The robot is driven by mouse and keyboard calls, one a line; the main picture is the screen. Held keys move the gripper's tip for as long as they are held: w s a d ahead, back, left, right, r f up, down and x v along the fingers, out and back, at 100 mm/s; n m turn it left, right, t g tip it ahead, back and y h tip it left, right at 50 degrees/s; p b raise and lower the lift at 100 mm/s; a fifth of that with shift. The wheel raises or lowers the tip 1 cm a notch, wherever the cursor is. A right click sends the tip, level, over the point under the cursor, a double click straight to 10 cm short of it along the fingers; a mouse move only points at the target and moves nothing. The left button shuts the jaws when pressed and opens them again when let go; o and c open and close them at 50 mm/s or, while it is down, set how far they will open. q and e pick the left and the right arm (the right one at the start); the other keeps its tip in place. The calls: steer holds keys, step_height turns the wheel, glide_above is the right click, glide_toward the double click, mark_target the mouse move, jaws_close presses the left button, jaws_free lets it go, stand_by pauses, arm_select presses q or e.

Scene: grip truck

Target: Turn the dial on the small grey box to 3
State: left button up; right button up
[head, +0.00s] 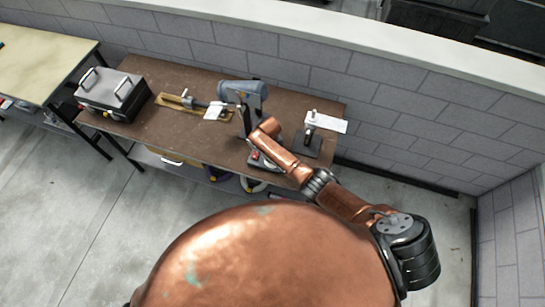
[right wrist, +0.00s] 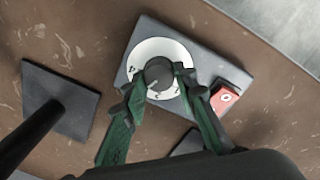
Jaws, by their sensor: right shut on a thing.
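The small grey box (right wrist: 213,62) lies on the brown bench top in the right wrist view. A white disc (right wrist: 151,45) on it carries a round dark dial knob (right wrist: 158,73). A light pointer line on the knob points to the lower left; the disc's marks are too small to read surely. My right gripper (right wrist: 157,80) has its green fingers on either side of the knob and is shut on it. In the head view, the box (head: 262,161) is partly hidden under my right arm. My left gripper is not in view.
A red switch (right wrist: 224,99) sits on the box beside the right finger. A dark stand plate (right wrist: 62,100) lies to the left. On the bench (head: 190,135) are a blue-grey machine (head: 240,91), a metal case (head: 112,91) and a stand with a white plate (head: 326,122).

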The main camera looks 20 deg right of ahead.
steer(key=o, duration=1.2)
steer(key=shift+c, duration=0.2)
steer(key=shift+r, duration=0.1)
step_height(320, 180, up, 12)
steer(key=shift+a, duration=0.35)
